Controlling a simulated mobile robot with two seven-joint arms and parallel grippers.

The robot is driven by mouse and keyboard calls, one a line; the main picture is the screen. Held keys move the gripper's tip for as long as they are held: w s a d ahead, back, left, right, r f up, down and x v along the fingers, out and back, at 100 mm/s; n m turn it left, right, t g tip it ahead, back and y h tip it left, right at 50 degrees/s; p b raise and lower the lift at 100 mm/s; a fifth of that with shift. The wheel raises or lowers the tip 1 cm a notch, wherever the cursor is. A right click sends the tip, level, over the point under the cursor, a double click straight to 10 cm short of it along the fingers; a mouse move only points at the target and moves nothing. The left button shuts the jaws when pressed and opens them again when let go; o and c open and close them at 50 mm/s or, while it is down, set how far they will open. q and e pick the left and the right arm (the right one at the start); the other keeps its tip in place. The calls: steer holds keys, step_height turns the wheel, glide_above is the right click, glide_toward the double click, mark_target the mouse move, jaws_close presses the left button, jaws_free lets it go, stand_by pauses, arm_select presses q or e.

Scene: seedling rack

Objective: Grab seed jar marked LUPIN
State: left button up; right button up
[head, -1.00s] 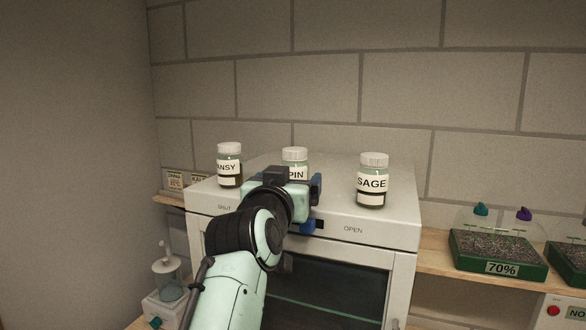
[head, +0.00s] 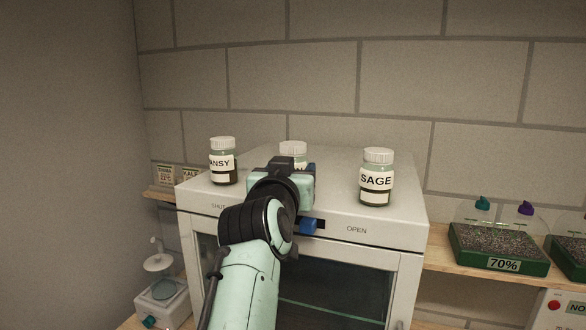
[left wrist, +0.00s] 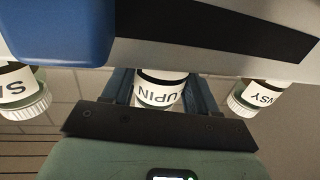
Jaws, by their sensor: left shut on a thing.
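The LUPIN jar (head: 292,149) stands on top of the white cabinet, between the PANSY jar (head: 222,162) and the SAGE jar (head: 377,178). My left gripper (head: 297,178) hides most of it in the head view; only its white lid and upper part show. In the left wrist view the LUPIN jar (left wrist: 159,92) sits between the two blue fingers, its label reading "UPIN" upside down. The left gripper (left wrist: 162,94) is shut on this jar. The neighbouring jars stand apart on either side. My right gripper is not in view.
The white cabinet (head: 390,232) has a blue slider (head: 308,226) on its front edge between SHUT and OPEN, just below my gripper. A wall is close behind.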

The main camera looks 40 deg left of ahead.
mark_target(292, 145)
arm_select(q)
step_height(292, 145, up, 9)
steer(key=shift+w+r, duration=0.1)
steer(key=shift+r, duration=0.4)
stand_by(0.3)
